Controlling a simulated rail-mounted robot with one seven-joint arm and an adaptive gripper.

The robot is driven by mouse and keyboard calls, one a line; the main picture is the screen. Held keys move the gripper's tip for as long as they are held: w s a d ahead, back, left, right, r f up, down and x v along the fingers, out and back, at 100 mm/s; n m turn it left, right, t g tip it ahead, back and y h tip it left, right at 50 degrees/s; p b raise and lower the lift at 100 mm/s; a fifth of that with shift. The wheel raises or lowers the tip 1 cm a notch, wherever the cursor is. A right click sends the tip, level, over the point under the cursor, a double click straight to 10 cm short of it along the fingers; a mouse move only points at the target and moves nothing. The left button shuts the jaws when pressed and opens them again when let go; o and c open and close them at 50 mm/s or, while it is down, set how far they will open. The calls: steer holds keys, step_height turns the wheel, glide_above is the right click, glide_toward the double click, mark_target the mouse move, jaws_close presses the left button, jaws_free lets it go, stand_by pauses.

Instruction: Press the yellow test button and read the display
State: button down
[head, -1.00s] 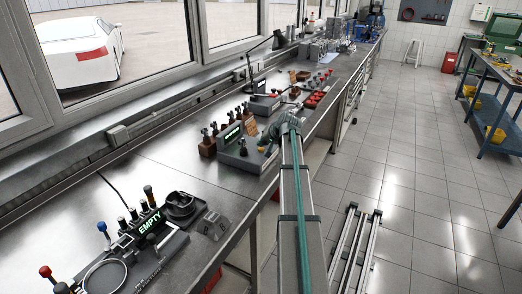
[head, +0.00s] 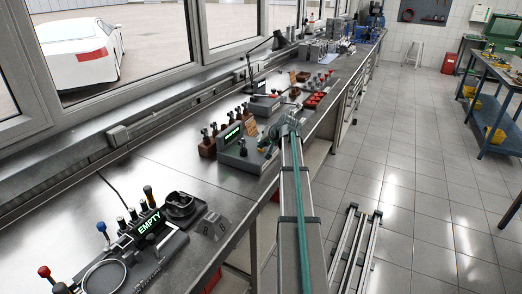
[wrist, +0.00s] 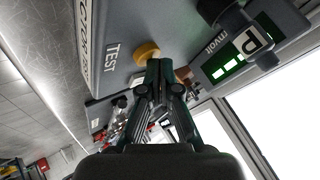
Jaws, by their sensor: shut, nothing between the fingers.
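The yellow test button (wrist: 147,52) sits by the word TEST on a grey tester (wrist: 117,72) in the wrist view. My gripper (wrist: 158,72) is shut and empty, its fingertips right at the button; I cannot tell whether they touch it. The green display (wrist: 229,63) shows several lit bars, partly hidden by a dark knob-like part (wrist: 238,30). In the head view the tester (head: 238,158) stands on the bench with its display (head: 232,134) lit green, too small to read. My gripper (head: 268,145) is over its right side.
A second device (head: 165,245) with a lit EMPTY sign (head: 149,222) stands nearer on the bench. Dark-topped pegs in brown blocks (head: 207,147) stand left of the tester. Red parts (head: 314,100) lie beyond it. The bench (head: 95,185) between the devices is mostly clear.

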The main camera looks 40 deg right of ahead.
steer(key=shift+f, duration=0.25)
steer(key=shift+r, duration=0.1)
stand_by(0.4)
steer(key=shift+r+p, duration=0.3)
steer(key=shift+r, duration=0.5)
steer(key=shift+r+p, duration=1.2)
steer(key=shift+r, duration=1.3)
